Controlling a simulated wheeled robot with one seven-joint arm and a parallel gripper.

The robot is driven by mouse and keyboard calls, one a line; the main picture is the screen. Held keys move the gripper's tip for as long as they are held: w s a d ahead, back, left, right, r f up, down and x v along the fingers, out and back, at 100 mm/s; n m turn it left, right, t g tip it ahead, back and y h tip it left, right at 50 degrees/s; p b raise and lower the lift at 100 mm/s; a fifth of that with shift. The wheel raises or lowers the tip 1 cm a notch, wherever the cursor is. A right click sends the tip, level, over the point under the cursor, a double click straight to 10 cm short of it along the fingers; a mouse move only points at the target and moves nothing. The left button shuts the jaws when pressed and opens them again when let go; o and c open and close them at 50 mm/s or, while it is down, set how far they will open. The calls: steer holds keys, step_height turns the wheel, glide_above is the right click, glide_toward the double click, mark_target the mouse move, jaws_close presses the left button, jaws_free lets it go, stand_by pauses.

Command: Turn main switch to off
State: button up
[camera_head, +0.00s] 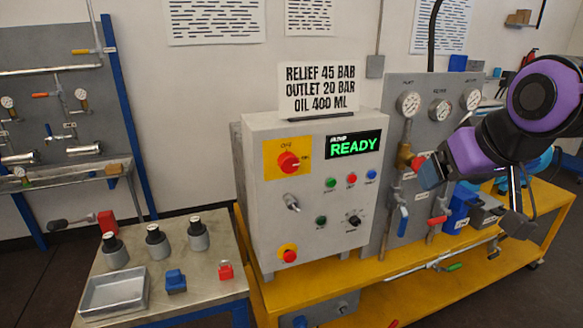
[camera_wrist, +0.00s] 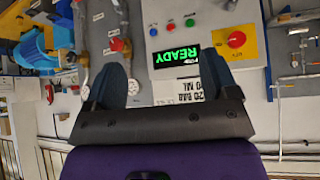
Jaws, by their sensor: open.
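The main switch (camera_head: 289,162) is a red rotary knob on a yellow plate at the upper left of the grey control box (camera_head: 262,220). Its handle appears turned toward the mark at the right; the small lettering is hard to read. It also shows in the upside-down wrist view (camera_wrist: 236,39), upper right, beyond the fingers. My gripper (camera_head: 431,175) is right of the box, in front of the gauge panel, well apart from the switch. In the wrist view my gripper (camera_wrist: 163,78) is open, with two dark fingers apart and nothing between them.
The box front has a green READY display (camera_head: 354,145), small buttons, a toggle (camera_head: 291,203) and a red emergency button (camera_head: 288,254). A gauge panel (camera_head: 388,235) with valves stands at right. A side table (camera_head: 215,278) holds vessels and a tray (camera_head: 113,293). Space before the switch is clear.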

steer(key=w+a+f+n+t+y, duration=0.1)
steer(key=w+a+f+t, duration=0.15)
steer(key=w+a, duration=0.45)
steer(key=n+t+y, duration=0.1)
steer(key=t+y, duration=0.3)
steer(key=t, duration=0.3)
glide_toward(291, 165)
steer(key=x, duration=0.9)
steer(key=shift+c, duration=0.5)
steer(key=c, duration=0.8)
